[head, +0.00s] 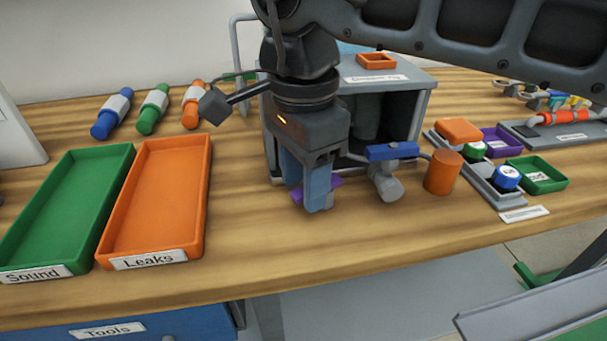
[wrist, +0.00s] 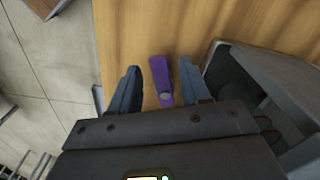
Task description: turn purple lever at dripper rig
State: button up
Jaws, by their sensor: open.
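The purple lever (wrist: 161,80) lies between the two fingers of my gripper (wrist: 160,72) in the wrist view, with a gap on the left side and less room on the right. In the head view only small bits of the purple lever (head: 297,195) show around the fingers. My gripper (head: 314,200) points down there, open, in front of the grey open-fronted rig box (head: 424,100). Its fingers hide most of the lever and its valve. I cannot tell whether a finger touches the lever.
A blue lever (head: 393,151) on a grey valve and an orange cylinder (head: 442,172) stand just right of my gripper. Orange (head: 206,190) and green (head: 125,155) trays lie left. Small trays with capped parts sit right. The bench's front strip is clear.

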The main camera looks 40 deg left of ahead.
grip_shut()
dwell(0.3)
jog(key=shift+a, duration=0.1)
jog(key=shift+w+a+m, duration=0.2)
jog(key=shift+a+m, duration=0.05)
jog(key=shift+m, duration=0.85)
jog(key=shift+w+a+m, duration=0.15)
jog(key=shift+a+m, duration=0.05)
jog(key=shift+m, duration=0.9)
grip_release()
